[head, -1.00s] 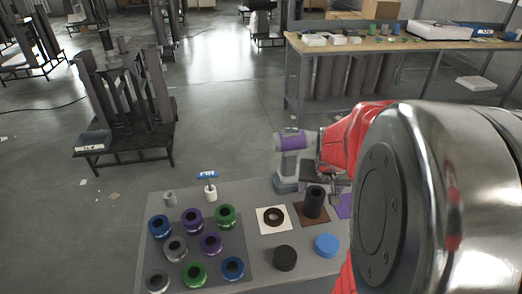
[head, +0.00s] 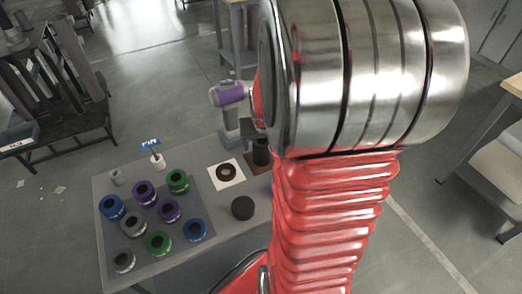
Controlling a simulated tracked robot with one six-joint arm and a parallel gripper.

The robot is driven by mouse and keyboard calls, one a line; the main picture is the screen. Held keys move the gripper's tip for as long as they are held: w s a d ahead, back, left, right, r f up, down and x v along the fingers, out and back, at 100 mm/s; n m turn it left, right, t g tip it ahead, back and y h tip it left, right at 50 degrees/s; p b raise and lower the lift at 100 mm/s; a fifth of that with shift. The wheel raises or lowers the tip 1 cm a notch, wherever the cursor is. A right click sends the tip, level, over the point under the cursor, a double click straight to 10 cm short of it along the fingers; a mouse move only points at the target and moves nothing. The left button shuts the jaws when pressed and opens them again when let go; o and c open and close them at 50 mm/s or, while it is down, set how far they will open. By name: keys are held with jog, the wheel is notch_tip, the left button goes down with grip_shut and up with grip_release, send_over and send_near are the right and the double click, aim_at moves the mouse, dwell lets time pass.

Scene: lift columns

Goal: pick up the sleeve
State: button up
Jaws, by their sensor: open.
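A dark, upright hollow cylinder, which looks like the sleeve (head: 261,154), stands on a brown square (head: 251,163) on the grey table (head: 128,184). My red and silver arm covers its right side. The dark end of my gripper (head: 253,127) shows just above the sleeve, beside the arm. The gripper is open. Its fingertips are mostly hidden, and I cannot tell whether they touch the sleeve or stand around it.
A purple and grey drill (head: 229,100) stands close behind the sleeve. A white square with a dark ring (head: 226,172) lies to its left, and a black disc (head: 243,207) in front. Several coloured rings stand on a dark mat (head: 183,237) at left.

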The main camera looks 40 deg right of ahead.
jog(key=shift+x, duration=1.25)
jog(key=shift+c, duration=0.7)
jog(key=c, duration=1.5)
